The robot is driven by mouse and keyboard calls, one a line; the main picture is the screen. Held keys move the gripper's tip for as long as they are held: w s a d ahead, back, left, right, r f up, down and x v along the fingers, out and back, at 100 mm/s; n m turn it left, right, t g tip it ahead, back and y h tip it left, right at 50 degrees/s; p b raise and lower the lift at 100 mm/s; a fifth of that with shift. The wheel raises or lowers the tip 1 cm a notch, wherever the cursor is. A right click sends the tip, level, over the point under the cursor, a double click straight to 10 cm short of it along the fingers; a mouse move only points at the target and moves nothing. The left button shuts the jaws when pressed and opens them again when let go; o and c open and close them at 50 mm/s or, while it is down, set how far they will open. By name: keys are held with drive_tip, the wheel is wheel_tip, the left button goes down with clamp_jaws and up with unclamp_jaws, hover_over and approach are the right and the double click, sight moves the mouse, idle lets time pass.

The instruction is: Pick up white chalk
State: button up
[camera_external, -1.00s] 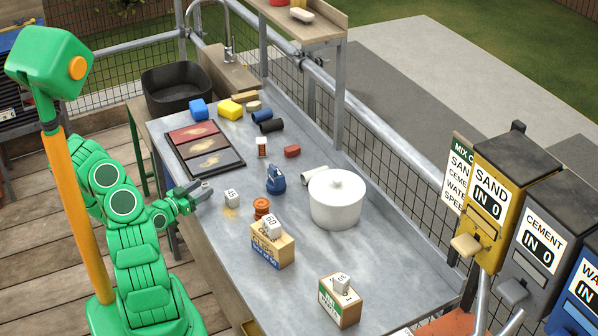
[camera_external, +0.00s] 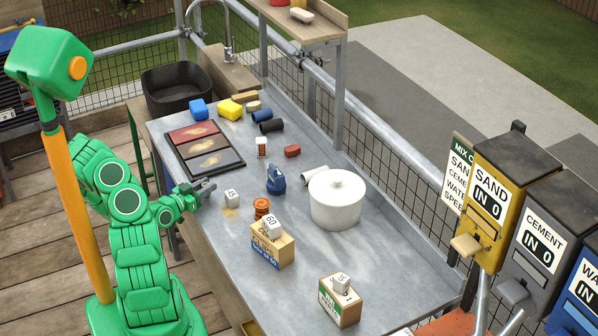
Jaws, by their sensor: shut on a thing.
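My gripper (camera_external: 207,186) is at the left edge of the grey metal table, just left of and behind a small white block with dark marks (camera_external: 232,198). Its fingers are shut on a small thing. That thing is too small and too covered by the fingers to make out, so I cannot tell by sight whether it is the white chalk. No other piece is clearly recognisable as white chalk. A white cylinder (camera_external: 314,176) lies beside the white lidded pot (camera_external: 336,201), away from my gripper.
On the table (camera_external: 230,268) stand a tray of coloured panels (camera_external: 205,150), a blue bottle-like thing (camera_external: 275,181), an orange spool (camera_external: 261,207) and two boxes (camera_external: 271,250) (camera_external: 338,304) with white blocks on top. The table's front middle is clear. Sand and cement dispensers (camera_external: 487,205) stand at the right.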

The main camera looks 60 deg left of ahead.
sight(209, 184)
drive_tip(key=shift+r, duration=0.1)
drive_tip(key=shift+c, duration=0.2)
drive_tip(key=shift+r, duration=4.95)
